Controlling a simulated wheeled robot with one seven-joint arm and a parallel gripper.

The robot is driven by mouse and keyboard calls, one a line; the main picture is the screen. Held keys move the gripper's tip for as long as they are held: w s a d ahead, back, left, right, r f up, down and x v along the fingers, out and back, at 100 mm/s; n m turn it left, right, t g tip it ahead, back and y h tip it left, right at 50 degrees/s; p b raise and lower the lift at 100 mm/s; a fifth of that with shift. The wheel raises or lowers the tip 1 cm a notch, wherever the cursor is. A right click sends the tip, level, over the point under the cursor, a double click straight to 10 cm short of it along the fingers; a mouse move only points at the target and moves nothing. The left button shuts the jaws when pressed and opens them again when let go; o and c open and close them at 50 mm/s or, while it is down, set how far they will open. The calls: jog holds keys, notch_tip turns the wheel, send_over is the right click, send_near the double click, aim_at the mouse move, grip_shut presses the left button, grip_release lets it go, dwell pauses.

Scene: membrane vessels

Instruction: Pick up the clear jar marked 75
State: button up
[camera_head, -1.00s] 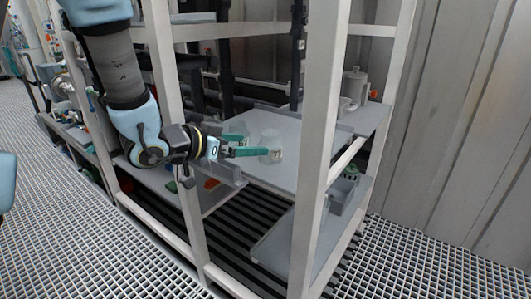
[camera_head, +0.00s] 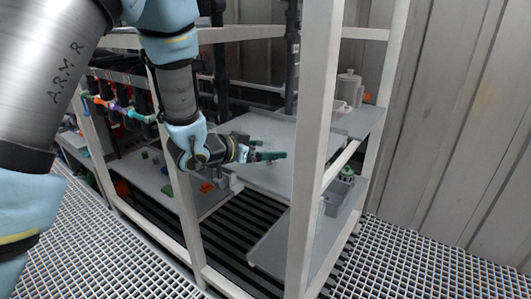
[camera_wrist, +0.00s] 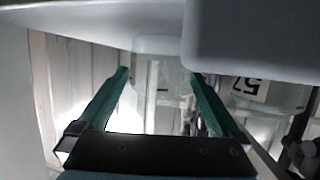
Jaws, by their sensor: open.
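In the wrist view, which looks upside down, a clear jar with a white label (camera_wrist: 270,98) shows at the right. The label reads 75 inverted. This jar is outside my fingers, beyond the right one. My gripper (camera_wrist: 160,75) is open, with its two green fingers spread. A second pale, clear vessel (camera_wrist: 152,85) appears between the fingers, further off; its small dark mark is unreadable. In the head view my gripper (camera_head: 270,156) is over the grey shelf (camera_head: 268,180). I cannot make out the jars there.
White frame posts (camera_head: 313,150) stand at the right and another (camera_head: 178,180) crosses near my forearm. A white canister (camera_head: 349,87) stands at the back right. A grey bin (camera_head: 343,193) with a green-topped item is lower right. Grating floor lies in front.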

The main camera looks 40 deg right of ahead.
jog(key=shift+c, duration=0.2)
jog(key=c, duration=1.2)
jog(key=shift+r, duration=0.15)
